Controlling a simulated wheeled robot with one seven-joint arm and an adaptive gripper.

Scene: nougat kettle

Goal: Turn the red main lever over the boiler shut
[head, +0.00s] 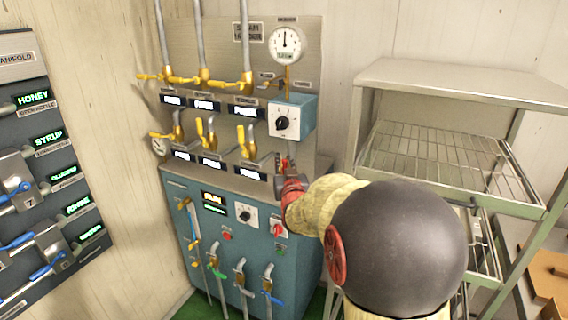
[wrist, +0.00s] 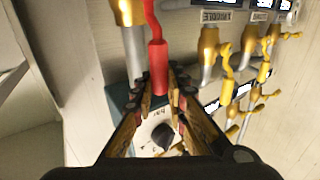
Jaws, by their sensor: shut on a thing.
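The red lever (wrist: 157,55) hangs from a brass and grey pipe fitting (wrist: 128,12) in the wrist view. Its thick red handle end sits between the two fingers of my gripper (wrist: 160,90), which are shut on it. In the head view my gripper (head: 285,172) is at the right edge of the boiler panel, below the teal dial box (head: 292,118). My own arm covers part of that spot, and the lever is too small and hidden there to make out its angle.
The teal boiler cabinet (head: 178,225) has several yellow valve levers (head: 201,130) to the left of my gripper. A wire shelf rack (head: 430,150) stands close on the right. A manifold panel (head: 30,110) hangs at the far left.

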